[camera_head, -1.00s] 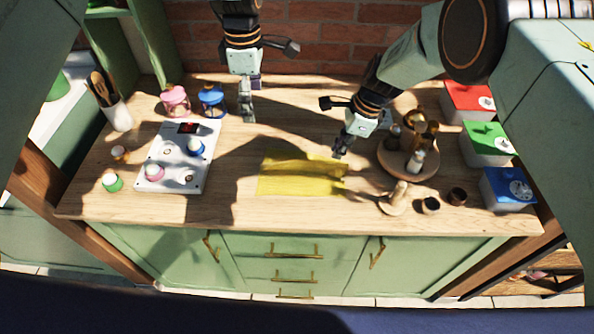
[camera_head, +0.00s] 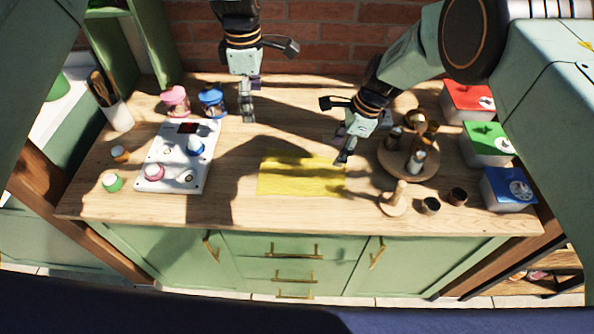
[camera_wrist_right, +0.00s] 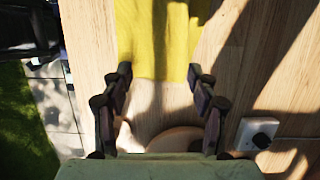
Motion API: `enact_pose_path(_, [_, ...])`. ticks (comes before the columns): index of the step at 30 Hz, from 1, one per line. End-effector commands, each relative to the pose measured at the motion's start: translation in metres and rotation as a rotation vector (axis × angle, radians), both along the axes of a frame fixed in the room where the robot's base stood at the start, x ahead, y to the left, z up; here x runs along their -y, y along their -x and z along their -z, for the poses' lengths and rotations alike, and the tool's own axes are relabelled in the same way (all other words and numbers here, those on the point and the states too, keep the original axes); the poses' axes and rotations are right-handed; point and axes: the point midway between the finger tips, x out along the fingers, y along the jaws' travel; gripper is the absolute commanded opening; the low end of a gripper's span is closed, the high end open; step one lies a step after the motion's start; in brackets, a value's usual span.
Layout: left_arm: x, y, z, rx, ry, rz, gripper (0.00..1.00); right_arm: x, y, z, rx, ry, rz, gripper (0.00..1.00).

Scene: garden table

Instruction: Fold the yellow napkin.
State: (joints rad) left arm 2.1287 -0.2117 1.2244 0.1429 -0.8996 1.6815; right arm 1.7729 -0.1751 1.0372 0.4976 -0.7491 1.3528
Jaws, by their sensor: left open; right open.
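The yellow napkin (camera_head: 300,178) lies on the wooden table at its middle, partly in shadow. It looks flat, with its upper edge in shade. In the right wrist view the napkin (camera_wrist_right: 160,38) reaches from the top of the picture down to the fingers. My right gripper (camera_head: 343,158) is open and empty at the napkin's right end. In its wrist view the fingertips (camera_wrist_right: 158,75) stand either side of the napkin's near edge. Contact cannot be told. My left gripper (camera_head: 248,118) is open and empty above the back of the table, away from the napkin.
A round wooden tray (camera_head: 398,172) with bottles stands right of the napkin. A wooden stand (camera_head: 394,203) and small dark cups are in front of it. Red, green and blue boxes (camera_head: 487,144) line the right edge. A white panel (camera_head: 172,177) lies left. Table front is clear.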

Motion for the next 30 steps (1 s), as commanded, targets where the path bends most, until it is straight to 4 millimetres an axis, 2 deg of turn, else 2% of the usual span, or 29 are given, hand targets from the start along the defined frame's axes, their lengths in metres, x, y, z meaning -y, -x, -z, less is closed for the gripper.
enact_pose_path(2, [0.0,0.0,0.0,0.0,0.0,0.0,0.91,0.0,0.0,0.0,0.0,0.0,0.0,0.67])
enact_pose_path(10, [0.0,0.0,0.0,0.0,0.0,0.0,0.91,0.0,0.0,0.0,0.0,0.0,0.0,0.9])
enact_pose_path(20, [0.0,0.0,-0.001,0.0,0.0,0.0,0.91,0.0,0.0,-0.001,0.0,0.001,0.0,0.91])
enact_pose_path(30, [0.0,0.0,-0.019,0.0,0.0,0.0,0.91,0.004,0.0,-0.03,0.002,0.068,-0.002,0.91])
